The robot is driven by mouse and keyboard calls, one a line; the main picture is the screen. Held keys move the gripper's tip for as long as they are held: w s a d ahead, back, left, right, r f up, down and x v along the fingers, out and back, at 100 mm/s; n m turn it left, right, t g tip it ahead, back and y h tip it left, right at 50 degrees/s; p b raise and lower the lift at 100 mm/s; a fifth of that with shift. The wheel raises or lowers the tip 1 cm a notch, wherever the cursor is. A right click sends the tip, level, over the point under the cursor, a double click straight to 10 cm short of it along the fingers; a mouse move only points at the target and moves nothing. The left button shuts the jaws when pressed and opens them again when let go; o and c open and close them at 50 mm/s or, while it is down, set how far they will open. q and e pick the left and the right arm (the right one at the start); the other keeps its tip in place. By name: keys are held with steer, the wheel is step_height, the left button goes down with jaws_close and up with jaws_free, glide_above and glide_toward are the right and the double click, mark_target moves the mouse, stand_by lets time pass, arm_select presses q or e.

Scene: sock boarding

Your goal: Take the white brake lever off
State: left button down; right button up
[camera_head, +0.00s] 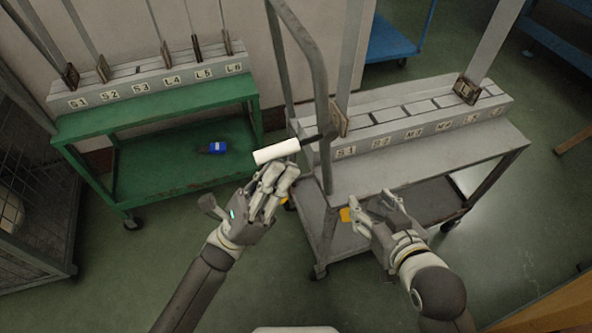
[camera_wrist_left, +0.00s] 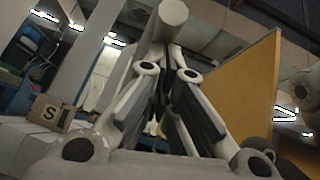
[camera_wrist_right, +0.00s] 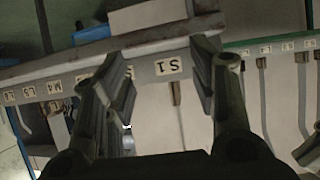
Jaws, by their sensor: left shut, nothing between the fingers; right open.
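The white brake lever (camera_head: 276,151) is a white cylindrical grip on a dark rod, sticking out to the left from the upright post of the grey cart. My left gripper (camera_head: 284,169) is just below the white grip, its fingers closed together with nothing between them. In the left wrist view a pale round end (camera_wrist_left: 173,12), apparently the lever, shows just past the fingertips; whether they touch it I cannot tell. My right gripper (camera_head: 376,203) is open and empty in front of the grey cart, lower and to the right of the lever.
The grey cart (camera_head: 430,160) carries a labelled slotted rack with upright boards. A green cart (camera_head: 160,97) with a similar rack stands at left, a blue bottle (camera_head: 213,148) on its lower shelf. A wire cage (camera_head: 35,180) is far left. Floor between the carts is narrow.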

mark_target(268, 161)
arm_select(q)
steer(key=shift+a+r+m+g+p, duration=0.25)
steer(key=shift+r+g+p, duration=0.25)
steer(key=shift+p, duration=0.3)
arm_select(e)
steer(key=s+d+f+g+h+p, duration=0.1)
steer(key=s+d+f+g+p, duration=0.15)
steer(key=s+g, duration=0.35)
steer(key=s+d+f+g+h+p, duration=0.1)
steer(key=s+d+f+g, duration=0.15)
steer(key=s, duration=0.55)
arm_select(q)
steer(key=r+p, duration=0.1)
steer(key=g+y, duration=0.1)
steer(key=r+m+g+y+p, duration=0.1)
steer(key=shift+s+a+r+p, duration=0.25)
steer(key=shift+a+r+p, duration=0.05)
steer(key=shift+a, duration=0.1)
steer(key=shift+a+r+y+p, duration=0.1)
steer(key=shift+r+y+p, duration=0.6)
steer(key=shift+r+p, duration=0.8)
steer(key=shift+r, duration=0.15)
arm_select(e)
step_height(268, 161, down, 21)
steer(key=s+g, duration=0.1)
steer(key=shift+s+a, duration=0.15)
steer(key=shift+s+f+g, duration=0.1)
steer(key=shift+g, duration=0.25)
